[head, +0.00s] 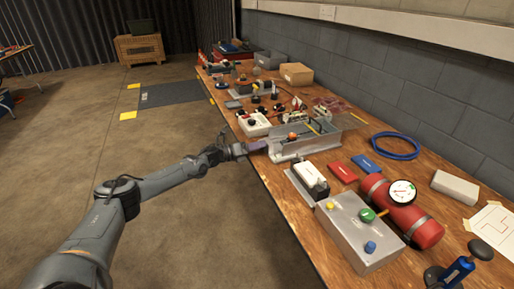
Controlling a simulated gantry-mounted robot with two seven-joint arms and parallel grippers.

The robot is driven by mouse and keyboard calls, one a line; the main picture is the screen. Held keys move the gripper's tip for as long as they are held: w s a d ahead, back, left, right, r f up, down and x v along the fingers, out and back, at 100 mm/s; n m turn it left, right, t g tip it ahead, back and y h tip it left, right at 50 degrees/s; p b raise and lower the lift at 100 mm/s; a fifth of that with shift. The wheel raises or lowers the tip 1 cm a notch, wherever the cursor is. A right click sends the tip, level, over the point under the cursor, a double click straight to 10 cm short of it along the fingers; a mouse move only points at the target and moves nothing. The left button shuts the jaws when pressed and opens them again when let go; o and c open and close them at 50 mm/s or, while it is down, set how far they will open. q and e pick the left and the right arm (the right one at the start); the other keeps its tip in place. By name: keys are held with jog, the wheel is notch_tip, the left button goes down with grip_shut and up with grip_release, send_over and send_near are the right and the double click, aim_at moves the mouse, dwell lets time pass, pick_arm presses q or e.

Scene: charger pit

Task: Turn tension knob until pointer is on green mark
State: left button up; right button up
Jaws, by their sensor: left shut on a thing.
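My left gripper (242,151) reaches in from the left to the table's near edge. It is shut on a small purple-grey piece (257,146) at the left end of a grey metal fixture (290,155). I cannot tell for sure whether this piece is the tension knob, as it is small and partly covered by the fingers. An orange-red part (292,137) shows inside the fixture. No pointer or green mark can be made out on the fixture at this size. My right gripper is not in view.
The wooden workbench (290,220) runs along a grey block wall. A grey box with coloured knobs (352,238), a red cylinder with a round gauge (412,218) and a blue cable coil (395,146) are to the right. Open floor lies left.

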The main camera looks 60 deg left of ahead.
pick_arm(q)
jog(key=m, duration=0.3)
jog(key=shift+m, duration=0.4)
jog(key=m, duration=0.3)
jog(key=shift+m, duration=0.3)
jog(key=m, duration=0.5)
jog(key=shift+d+m, duration=0.1)
jog(key=shift+m, duration=0.8)
jog(key=o, duration=1)
jog(key=shift+o, duration=0.2)
